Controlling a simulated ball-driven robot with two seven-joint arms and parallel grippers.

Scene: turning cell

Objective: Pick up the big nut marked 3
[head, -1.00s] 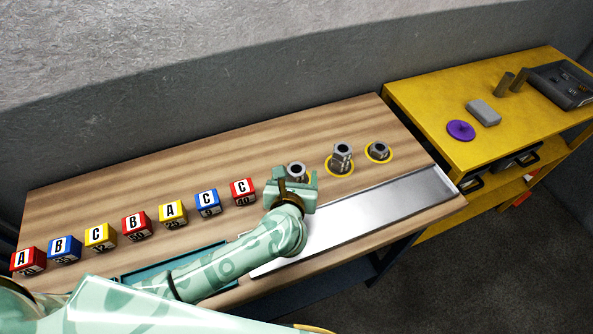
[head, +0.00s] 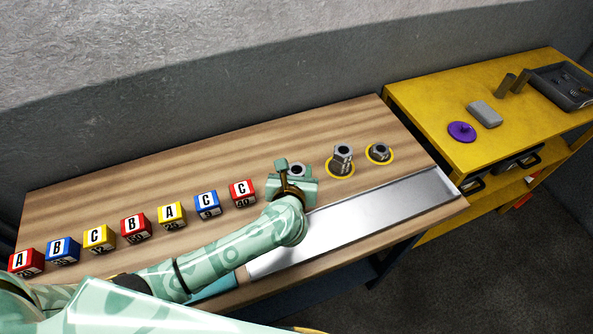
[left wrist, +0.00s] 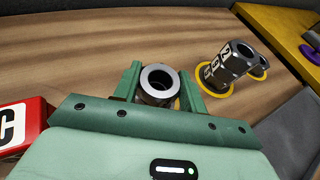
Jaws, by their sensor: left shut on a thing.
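A steel nut (head: 297,170) with a round bore stands between the fingers of my left gripper (head: 290,180). The left wrist view shows this nut (left wrist: 157,82) gripped between both green fingers (left wrist: 158,88), with part of a yellow ring beside its lower end. Its marking is hidden, and I cannot tell whether it is off the table. To its right, a taller stack of nuts (head: 342,157) stands on a yellow ring; in the left wrist view this stack (left wrist: 232,62) shows a 2 on its upper part and a less clear figure below. My right gripper is out of view.
A low nut (head: 379,151) sits on a yellow ring farther right. Several lettered cubes (head: 171,214) line the table to the left. A metal tray (head: 375,215) lies along the front edge. A yellow cart (head: 440,110) with a purple disc (head: 462,132) stands at the right.

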